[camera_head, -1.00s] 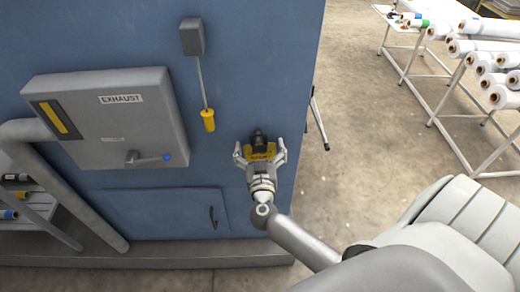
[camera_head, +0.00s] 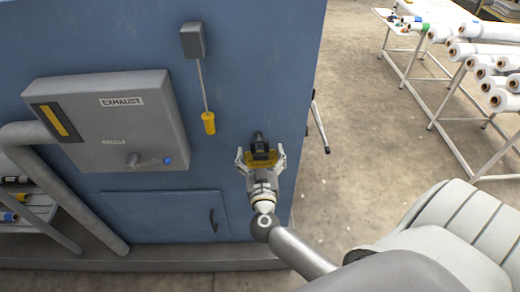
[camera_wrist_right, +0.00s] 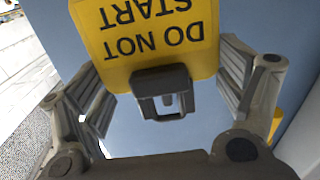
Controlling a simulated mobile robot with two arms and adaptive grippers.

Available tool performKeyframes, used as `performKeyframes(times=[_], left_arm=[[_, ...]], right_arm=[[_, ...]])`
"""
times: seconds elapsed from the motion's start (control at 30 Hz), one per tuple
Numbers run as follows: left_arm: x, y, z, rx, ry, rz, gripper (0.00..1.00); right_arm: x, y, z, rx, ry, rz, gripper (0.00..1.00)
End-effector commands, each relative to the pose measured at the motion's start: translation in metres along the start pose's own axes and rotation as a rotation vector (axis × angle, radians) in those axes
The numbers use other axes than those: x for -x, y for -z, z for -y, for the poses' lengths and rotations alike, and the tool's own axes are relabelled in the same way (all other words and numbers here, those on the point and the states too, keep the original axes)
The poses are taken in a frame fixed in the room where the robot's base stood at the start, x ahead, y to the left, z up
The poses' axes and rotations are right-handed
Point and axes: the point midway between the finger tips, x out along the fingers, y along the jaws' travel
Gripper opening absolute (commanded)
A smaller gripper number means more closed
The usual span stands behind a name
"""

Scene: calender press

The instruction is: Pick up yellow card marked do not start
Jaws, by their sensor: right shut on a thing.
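The yellow card (camera_wrist_right: 140,58) marked DO NOT START fills the upper middle of the right wrist view, with its text upside down. It has a dark clip-like piece (camera_wrist_right: 148,80) at its lower edge. In the head view the card (camera_head: 263,165) shows small and partly hidden between the fingers of my right gripper (camera_head: 261,158), in front of the blue machine's side near its right edge. My right gripper is shut on the card, with one finger on each side. My left gripper is not in view.
The blue machine wall (camera_head: 110,30) carries a grey EXHAUST box (camera_head: 120,120) with a handle, and a yellow-handled pull (camera_head: 208,122) hangs left of my gripper. A dark stub (camera_head: 259,136) stands just beyond the card. Racks of white rolls (camera_head: 485,50) stand at upper right, with open floor between.

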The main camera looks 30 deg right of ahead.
Motion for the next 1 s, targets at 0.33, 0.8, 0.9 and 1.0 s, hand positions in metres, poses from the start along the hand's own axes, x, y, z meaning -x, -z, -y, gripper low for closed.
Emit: performKeyframes(times=[0.33,0.8,0.9,1.0], left_arm=[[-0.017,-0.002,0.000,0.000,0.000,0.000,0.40],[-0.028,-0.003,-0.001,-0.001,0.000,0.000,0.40],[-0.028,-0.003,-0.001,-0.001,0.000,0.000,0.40],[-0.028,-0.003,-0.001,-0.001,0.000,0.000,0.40]], right_arm=[[0.090,-0.004,0.000,-0.002,0.000,0.005,0.70],[0.151,0.000,0.000,-0.002,-0.001,-0.001,0.70],[0.153,0.001,0.000,-0.001,-0.001,-0.002,0.70],[0.153,0.001,0.000,-0.001,-0.001,-0.002,0.70]])
